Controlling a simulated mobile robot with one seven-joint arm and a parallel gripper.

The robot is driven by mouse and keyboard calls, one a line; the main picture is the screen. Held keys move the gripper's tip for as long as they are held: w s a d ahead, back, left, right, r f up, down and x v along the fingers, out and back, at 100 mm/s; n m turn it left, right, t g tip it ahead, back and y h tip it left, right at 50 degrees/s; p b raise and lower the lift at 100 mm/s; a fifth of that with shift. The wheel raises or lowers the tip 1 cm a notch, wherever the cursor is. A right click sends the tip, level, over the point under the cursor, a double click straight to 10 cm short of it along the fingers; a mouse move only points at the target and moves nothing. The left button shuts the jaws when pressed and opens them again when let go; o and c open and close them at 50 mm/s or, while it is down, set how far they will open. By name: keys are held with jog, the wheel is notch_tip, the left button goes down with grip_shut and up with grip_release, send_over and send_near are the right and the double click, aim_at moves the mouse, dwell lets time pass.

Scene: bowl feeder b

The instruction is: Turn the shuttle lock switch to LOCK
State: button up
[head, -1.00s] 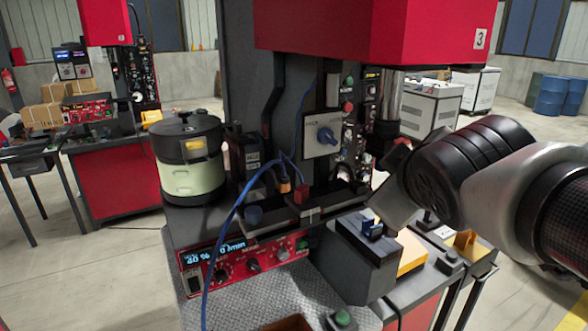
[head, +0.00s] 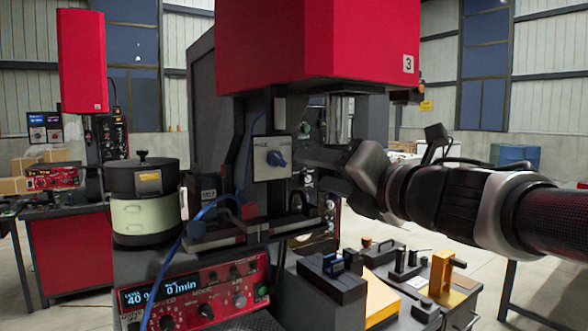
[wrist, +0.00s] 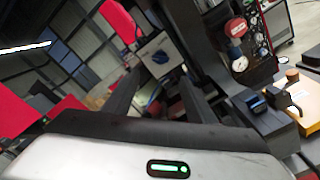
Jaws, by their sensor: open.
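The shuttle lock switch is a blue knob (head: 276,158) on a light grey plate (head: 262,146), upright on the dark machine column under the red head. The plate's lettering is too small to read surely, and I cannot tell which way the knob points. My gripper (head: 300,153) comes in from the right, its tips just right of the plate at about knob height. In the wrist view the plate (wrist: 160,50) with its knob (wrist: 161,57) lies beyond the two open, spread fingers (wrist: 155,90). Nothing is held. I cannot tell contact; they look apart.
The red machine head (head: 330,45) hangs above. A blue cable (head: 180,255) rises left of the switch. A pale green and black bowl feeder (head: 145,215) stands left, a red control panel (head: 190,295) below. A black block with a blue part (head: 332,265) sits lower right.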

aim_at(279, 161)
jog(key=b+x, duration=0.1)
jog(key=x, duration=1.1)
jog(key=c, duration=1)
